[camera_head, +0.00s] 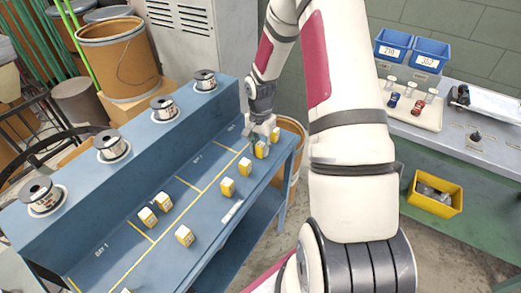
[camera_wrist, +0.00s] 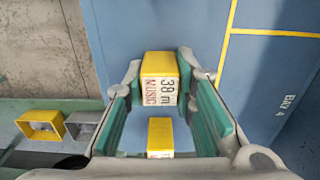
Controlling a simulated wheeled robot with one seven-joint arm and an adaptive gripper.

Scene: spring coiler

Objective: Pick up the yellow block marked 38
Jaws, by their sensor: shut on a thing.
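The yellow block marked 38 (camera_wrist: 158,66) has a white label face with "38" and red lettering. In the wrist view it sits between the fingertips of my gripper (camera_wrist: 158,72), which is shut on it. In the head view my gripper (camera_head: 262,136) is over the far end of the blue bench, with the block (camera_head: 261,151) at its fingers. Whether the block is clear of the bench top is hard to tell. A second yellow block (camera_wrist: 160,133) shows between the fingers in the wrist view, partly hidden by my gripper; its label is mostly hidden.
The blue bench (camera_head: 217,208) has yellow lines and bay labels. More yellow blocks stand nearer, among them one (camera_head: 227,186) and one (camera_head: 184,236). Wire spools, such as one (camera_head: 164,107), line the raised back shelf. A yellow bin (camera_head: 434,207) is at right.

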